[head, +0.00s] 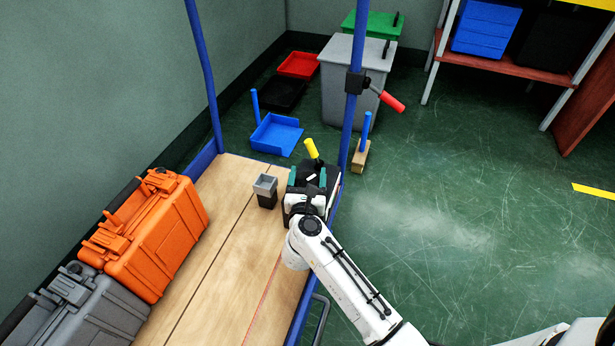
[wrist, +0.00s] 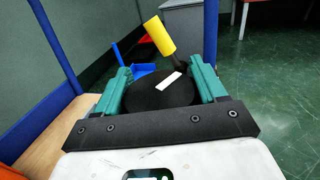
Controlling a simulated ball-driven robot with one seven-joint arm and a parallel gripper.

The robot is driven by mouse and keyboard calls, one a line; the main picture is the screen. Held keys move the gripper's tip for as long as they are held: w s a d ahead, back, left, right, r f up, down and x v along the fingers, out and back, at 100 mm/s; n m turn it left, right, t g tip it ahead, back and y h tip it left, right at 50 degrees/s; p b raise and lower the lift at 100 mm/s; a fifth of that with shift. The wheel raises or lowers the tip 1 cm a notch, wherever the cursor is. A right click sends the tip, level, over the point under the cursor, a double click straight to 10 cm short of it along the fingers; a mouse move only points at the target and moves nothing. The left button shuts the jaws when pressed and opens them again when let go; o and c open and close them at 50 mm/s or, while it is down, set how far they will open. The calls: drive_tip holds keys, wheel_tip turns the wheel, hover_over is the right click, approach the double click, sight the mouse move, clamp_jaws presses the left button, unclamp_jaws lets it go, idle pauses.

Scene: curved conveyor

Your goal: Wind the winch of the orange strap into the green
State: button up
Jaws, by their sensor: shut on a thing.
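My gripper (head: 308,178) is at the right edge of the wooden deck, near a blue post. In the wrist view its teal fingers (wrist: 163,86) stand on either side of a black round part (wrist: 155,97) with a white strip on it, and they are shut on it. A yellow handle (wrist: 160,36) rises from a dark stem just beyond this part; it also shows in the head view (head: 311,148). A second crank with a red handle (head: 392,102) is on the blue post. I cannot make out an orange strap or a green zone.
An orange case (head: 150,235) and a grey case (head: 95,310) fill the left side. Blue posts (head: 352,110) rise at the deck's edges. Open green floor lies to the right.

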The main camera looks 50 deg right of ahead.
drive_tip(key=o, duration=1)
drive_tip(key=shift+c, duration=0.2)
drive_tip(key=p+v, duration=0.3)
drive_tip(key=v, duration=0.7)
drive_tip(key=shift+s+a, duration=0.25)
drive_tip(key=shift+a, duration=0.1)
